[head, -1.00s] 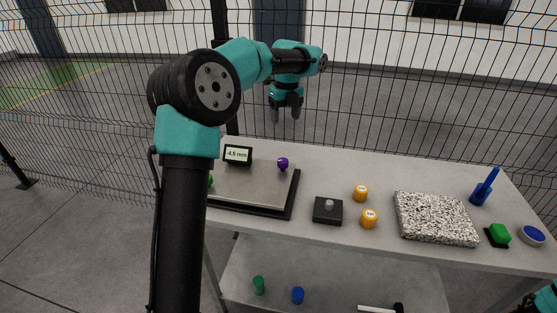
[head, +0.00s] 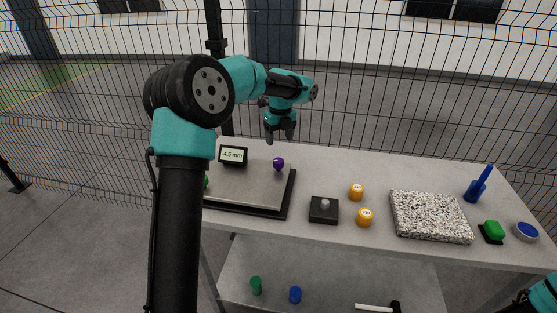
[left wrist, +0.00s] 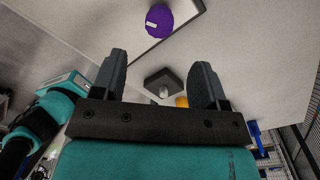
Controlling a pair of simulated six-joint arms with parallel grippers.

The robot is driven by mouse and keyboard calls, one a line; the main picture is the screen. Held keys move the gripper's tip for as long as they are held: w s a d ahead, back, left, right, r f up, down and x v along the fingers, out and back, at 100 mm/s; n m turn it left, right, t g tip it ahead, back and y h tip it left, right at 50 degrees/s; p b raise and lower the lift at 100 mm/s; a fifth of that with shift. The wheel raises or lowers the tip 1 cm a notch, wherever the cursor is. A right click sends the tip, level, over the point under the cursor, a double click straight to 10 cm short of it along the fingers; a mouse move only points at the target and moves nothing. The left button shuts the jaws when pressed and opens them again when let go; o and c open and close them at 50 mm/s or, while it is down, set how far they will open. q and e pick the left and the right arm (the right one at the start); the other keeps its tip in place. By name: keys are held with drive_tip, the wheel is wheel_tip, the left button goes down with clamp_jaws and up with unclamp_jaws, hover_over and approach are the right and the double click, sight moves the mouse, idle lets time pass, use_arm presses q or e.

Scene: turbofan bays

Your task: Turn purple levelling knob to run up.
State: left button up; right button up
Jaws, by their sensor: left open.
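The purple levelling knob (head: 278,163) stands near the back right corner of a grey plate (head: 250,188) on the bench. It also shows in the left wrist view (left wrist: 159,20), above the fingers in the picture, with a small white mark on it. My left gripper (head: 280,138) is open and empty, above and behind the knob, apart from it. Its two fingers (left wrist: 158,80) frame the bench in the left wrist view. A display (head: 233,155) on the plate reads -4.5 mm. My right gripper is not in view; a piece of my right arm shows at the lower right corner.
A mesh fence stands behind the bench.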

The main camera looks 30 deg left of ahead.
sight(279, 160)
use_arm(q)
wheel_tip(279, 160, down, 9)
drive_tip(key=shift+s+f, duration=0.1)
drive_tip(key=shift+f, duration=0.1)
drive_tip(key=shift+c, duration=0.5)
drive_tip(key=c, duration=0.8)
